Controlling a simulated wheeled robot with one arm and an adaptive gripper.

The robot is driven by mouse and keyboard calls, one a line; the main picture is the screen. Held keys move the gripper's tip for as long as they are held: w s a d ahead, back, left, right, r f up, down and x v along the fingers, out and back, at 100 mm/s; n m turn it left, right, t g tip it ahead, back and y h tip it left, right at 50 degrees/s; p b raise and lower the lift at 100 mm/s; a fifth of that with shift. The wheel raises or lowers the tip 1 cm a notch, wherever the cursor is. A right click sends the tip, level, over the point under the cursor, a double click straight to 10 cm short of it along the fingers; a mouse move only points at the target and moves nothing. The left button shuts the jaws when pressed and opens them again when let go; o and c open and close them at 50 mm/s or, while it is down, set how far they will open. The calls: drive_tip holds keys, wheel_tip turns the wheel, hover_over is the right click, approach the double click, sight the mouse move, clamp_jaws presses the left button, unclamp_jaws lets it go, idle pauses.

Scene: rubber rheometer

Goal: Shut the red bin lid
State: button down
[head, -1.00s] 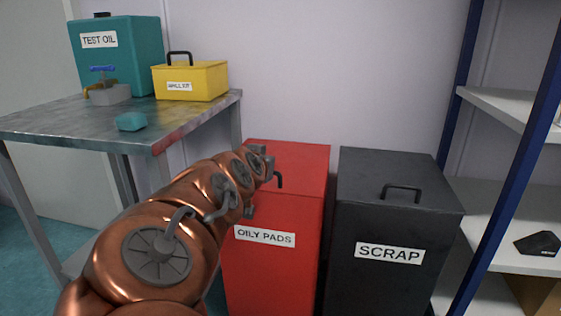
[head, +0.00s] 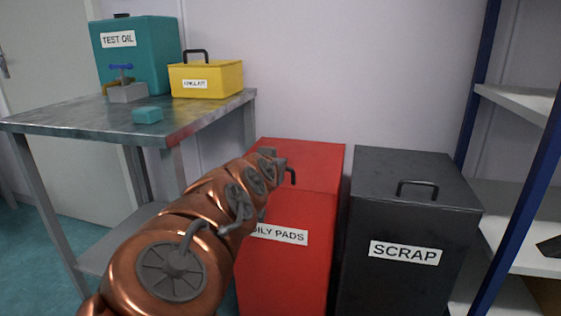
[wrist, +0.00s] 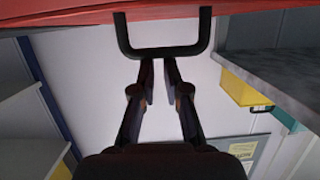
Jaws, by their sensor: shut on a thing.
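The red bin (head: 285,270), labelled OILY PADS, stands below the table's right end. Its red lid (head: 315,158) looks flat or nearly flat on top; my arm hides its left front edge, so I cannot tell if a small gap is there. The dark lid handle (head: 292,175) shows just right of my gripper (head: 274,162). In the wrist view the red lid (wrist: 60,10) runs across the top and the U-shaped handle (wrist: 160,53) hangs from it. My gripper (wrist: 159,62) has its fingertips close together at the handle's bar, shut on it.
A black SCRAP bin (head: 410,220) stands close on the right, with a shelf rack (head: 515,100) beyond it. On the left, a metal table (head: 60,118) carries a teal TEST OIL can (head: 140,60), a yellow box (head: 206,80) and a small teal block (head: 147,115).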

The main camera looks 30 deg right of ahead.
drive_tip(key=shift+g, duration=0.6)
drive_tip(key=f, duration=0.2)
drive_tip(key=s+f, duration=0.1)
drive_tip(key=shift+s+d+f, duration=0.1)
drive_tip(key=shift+d+f, duration=0.2)
drive_tip(key=shift+f, duration=0.1)
drive_tip(key=r, duration=0.2)
drive_tip(key=w+r, duration=0.1)
drive_tip(key=r, duration=0.2)
drive_tip(key=shift+w+a+r, duration=0.15)
drive_tip(key=shift+w+r, duration=0.15)
drive_tip(key=shift+r, duration=0.05)
wheel_tip(320, 180, up, 8)
drive_tip(key=t, duration=0.1)
drive_tip(key=shift+s+a+p, duration=0.15)
drive_tip(key=shift+s+p, duration=0.05)
drive_tip(key=shift+p, duration=0.1)
